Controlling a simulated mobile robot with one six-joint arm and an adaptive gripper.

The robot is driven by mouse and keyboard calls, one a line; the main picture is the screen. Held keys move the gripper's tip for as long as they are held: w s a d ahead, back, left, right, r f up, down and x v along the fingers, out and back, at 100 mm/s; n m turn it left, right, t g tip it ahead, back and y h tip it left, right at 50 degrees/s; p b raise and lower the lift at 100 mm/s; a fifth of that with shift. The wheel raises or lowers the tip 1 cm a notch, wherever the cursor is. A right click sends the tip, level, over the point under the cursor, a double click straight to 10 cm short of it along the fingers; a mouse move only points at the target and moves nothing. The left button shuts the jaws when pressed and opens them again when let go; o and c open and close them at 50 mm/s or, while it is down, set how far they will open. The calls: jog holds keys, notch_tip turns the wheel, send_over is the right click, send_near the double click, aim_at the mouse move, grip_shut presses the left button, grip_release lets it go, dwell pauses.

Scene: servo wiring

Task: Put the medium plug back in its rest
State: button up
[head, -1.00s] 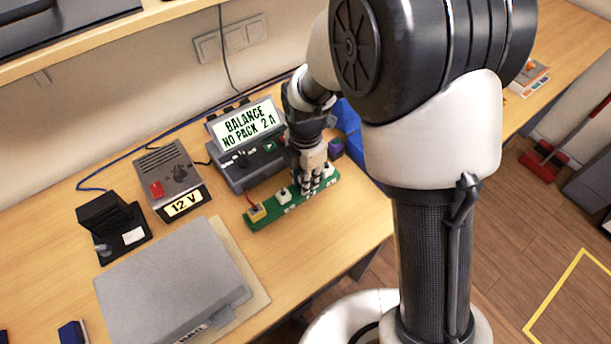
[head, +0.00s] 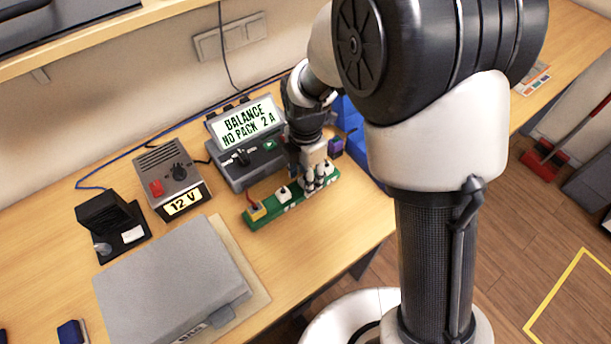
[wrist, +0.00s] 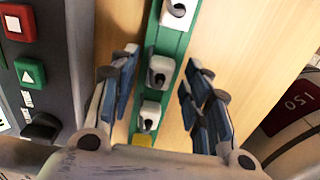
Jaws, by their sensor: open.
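The green rest strip (head: 292,206) lies on the bench in front of the charger. A yellow plug block (head: 257,211) is at its left end and white plugs, such as one (head: 283,193), sit along it. My gripper (head: 313,183) is low over the right half of the strip. In the wrist view my gripper (wrist: 163,62) is open, with fingers on both sides of the strip (wrist: 172,45). A white plug (wrist: 160,74) sits in the strip between the fingers, and another (wrist: 150,115) sits nearer the palm. I cannot tell which is the medium plug. Nothing appears held.
The charger (head: 235,175) stands close behind the strip. A 12 V supply (head: 170,180) and a grey case (head: 165,285) are to the left. A purple-topped block (head: 335,147) and a blue bin (head: 350,125) are near the gripper. Bare bench lies in front of the strip.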

notch_tip(320, 180, up, 11)
dwell(0.3)
dwell(0.4)
jog(key=s+d+r+m+t, duration=0.2)
jog(key=s+d+r+m, duration=0.65)
jog(key=m, duration=0.25)
jog(key=s+d+r+m+t, duration=0.1)
jog(key=s+d+m, duration=0.3)
jog(key=s+m, duration=0.7)
jog(key=m+t, duration=0.1)
jog(key=m, duration=0.1)
jog(key=shift+m+t, duration=0.3)
jog(key=shift+m, duration=0.1)
jog(key=shift+d, duration=0.1)
jog(key=shift+c, duration=0.5)
